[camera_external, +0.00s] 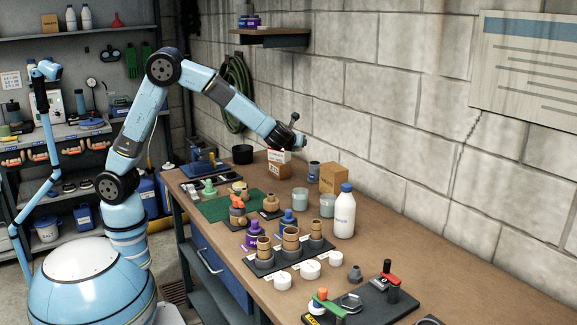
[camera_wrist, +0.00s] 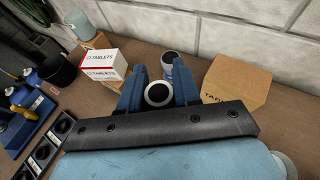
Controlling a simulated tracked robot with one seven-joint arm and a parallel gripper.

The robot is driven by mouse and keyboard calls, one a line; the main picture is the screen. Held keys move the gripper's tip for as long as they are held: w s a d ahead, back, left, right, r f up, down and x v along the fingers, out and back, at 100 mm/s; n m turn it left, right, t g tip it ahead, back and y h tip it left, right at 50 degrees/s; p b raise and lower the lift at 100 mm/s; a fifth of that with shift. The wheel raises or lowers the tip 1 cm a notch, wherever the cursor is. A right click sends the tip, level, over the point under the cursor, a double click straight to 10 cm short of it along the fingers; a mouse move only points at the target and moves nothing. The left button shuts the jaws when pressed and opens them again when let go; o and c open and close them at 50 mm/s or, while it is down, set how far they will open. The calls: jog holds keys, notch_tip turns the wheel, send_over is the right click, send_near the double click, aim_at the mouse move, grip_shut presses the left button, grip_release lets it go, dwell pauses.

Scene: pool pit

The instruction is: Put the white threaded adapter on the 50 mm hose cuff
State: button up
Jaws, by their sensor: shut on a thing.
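My gripper (camera_wrist: 158,92) is shut on a round piece with a white rim and a dark centre, which looks like the white threaded adapter (camera_wrist: 158,103). Its threads do not show. In the external view my gripper (camera_external: 281,138) is raised over the back of the bench, above the tablets boxes, and the held piece is too small to make out. Three tan hose cuffs stand upright in grey collars on a dark rack: left (camera_external: 264,248), middle (camera_external: 291,240) and right (camera_external: 316,228). Their size labels are unreadable, so I cannot tell which is 50 mm.
A white tablets box (camera_wrist: 103,63), a small jar (camera_wrist: 171,62) and a cardboard box (camera_wrist: 237,82) stand around my gripper. A white bottle (camera_external: 344,212) stands behind the rack. White discs (camera_external: 310,269) lie in front of it. A dark tool board (camera_external: 372,307) lies at the near end.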

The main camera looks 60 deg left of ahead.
jog(key=w+a+r+n+g+y, duration=0.1)
jog(key=w+a, duration=0.1)
jog(key=a, duration=0.8)
jog(key=w+f, duration=0.3)
jog(key=w, duration=0.1)
jog(key=w+f, duration=0.3)
jog(key=w, duration=0.2)
jog(key=w+d+f, duration=0.1)
jog(key=w+f, duration=0.2)
jog(key=w, duration=0.1)
jog(key=shift+w+f, duration=0.1)
jog(key=shift+w, duration=0.05)
jog(key=shift+w+f, duration=0.1)
jog(key=shift+f, duration=0.05)
jog(key=shift+w+f, duration=0.1)
jog(key=shift+f, duration=1.5)
jog(key=o, duration=1)
jog(key=shift+f, duration=0.1)
jog(key=shift+o, duration=0.2)
